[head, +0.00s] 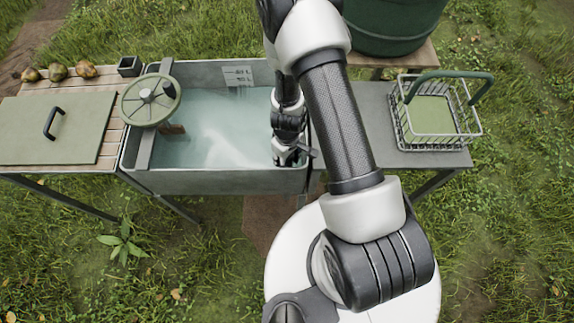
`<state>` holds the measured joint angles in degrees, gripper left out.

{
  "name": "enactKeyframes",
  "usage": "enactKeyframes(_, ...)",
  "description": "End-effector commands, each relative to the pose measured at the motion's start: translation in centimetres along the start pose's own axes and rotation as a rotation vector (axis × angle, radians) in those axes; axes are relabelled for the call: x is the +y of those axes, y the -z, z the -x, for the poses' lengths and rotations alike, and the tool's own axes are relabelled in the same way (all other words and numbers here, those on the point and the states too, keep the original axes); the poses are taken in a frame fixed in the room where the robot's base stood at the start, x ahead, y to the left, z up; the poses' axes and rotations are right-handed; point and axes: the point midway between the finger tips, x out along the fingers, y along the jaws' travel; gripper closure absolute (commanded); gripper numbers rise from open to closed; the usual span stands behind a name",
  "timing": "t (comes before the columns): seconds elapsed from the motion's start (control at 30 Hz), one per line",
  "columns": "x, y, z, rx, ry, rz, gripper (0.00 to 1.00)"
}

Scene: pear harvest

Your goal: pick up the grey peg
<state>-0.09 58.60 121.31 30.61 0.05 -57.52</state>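I cannot make out a grey peg in the head view; it may be hidden behind my arm or too small to tell. My gripper (287,158) points down at the right end of the grey water basin (210,182). It is small and dark, partly covered by my own arm, and I cannot see whether its fingers are open or shut, or whether they hold anything.
A green handwheel (150,100) stands over the basin's left side. Left are a green lid with a black handle (55,135), several pears (58,71) and a small black box (129,66). Right are a wire basket (437,135) and a dark green barrel (393,25).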

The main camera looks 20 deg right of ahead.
Motion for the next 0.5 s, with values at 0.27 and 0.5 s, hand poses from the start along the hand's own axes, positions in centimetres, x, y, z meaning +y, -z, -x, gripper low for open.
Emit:
enactKeyframes(0.27,0.0,0.0,0.6,0.0,0.0,0.0,1.0)
enactKeyframes(0.5,0.0,0.0,3.0,0.0,0.0,0.001,1.0)
